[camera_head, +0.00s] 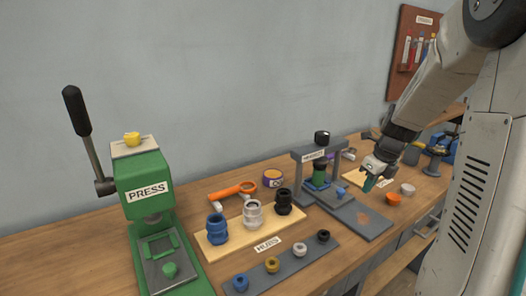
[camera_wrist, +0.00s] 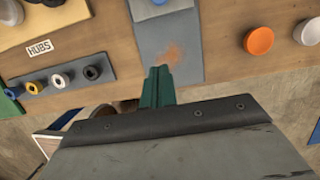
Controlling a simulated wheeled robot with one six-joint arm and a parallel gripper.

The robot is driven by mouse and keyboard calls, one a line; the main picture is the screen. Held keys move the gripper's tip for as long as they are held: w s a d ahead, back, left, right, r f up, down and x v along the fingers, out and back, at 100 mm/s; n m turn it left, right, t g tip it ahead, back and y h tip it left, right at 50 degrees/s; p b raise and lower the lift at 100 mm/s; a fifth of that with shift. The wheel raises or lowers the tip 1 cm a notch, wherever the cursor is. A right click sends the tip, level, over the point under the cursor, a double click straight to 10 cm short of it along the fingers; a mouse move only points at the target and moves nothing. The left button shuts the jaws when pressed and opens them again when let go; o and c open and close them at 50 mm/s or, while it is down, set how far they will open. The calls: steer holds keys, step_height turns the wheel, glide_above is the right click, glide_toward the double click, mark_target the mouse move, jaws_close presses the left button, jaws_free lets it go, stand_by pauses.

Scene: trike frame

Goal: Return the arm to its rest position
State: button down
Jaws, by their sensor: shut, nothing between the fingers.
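My arm (camera_head: 435,85) comes in from the right side of the head view. My gripper (camera_head: 370,183) hangs over the right part of the bench, above and to the right of the grey fixture plate. Its green fingers are together with nothing between them. In the wrist view the shut fingers (camera_wrist: 158,82) point at the grey plate (camera_wrist: 170,42) with an orange-brown smudge. The gripper looks apart from the bench top.
A green press (camera_head: 147,190) stands at left. Hubs sit on a wooden board (camera_head: 230,240), with small rings on a grey strip (camera_head: 300,262). A grey arch fixture (camera_head: 320,158), an orange cap (camera_head: 393,199) and a white cap (camera_head: 407,189) are near my gripper.

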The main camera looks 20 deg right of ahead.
steer(key=s+a+r+n, duration=0.4)
steer(key=s+a+n, duration=0.6)
steer(key=n, duration=0.7)
steer(key=s+a+r+n+g, duration=0.1)
steer(key=s+a+r+n, duration=0.4)
steer(key=s+a+n, duration=0.6)
steer(key=a+n, duration=0.5)
steer(key=a, duration=0.1)
steer(key=shift+s+a+n+h, duration=0.2)
steer(key=shift+n+h, duration=0.1)
steer(key=shift+n, duration=0.1)
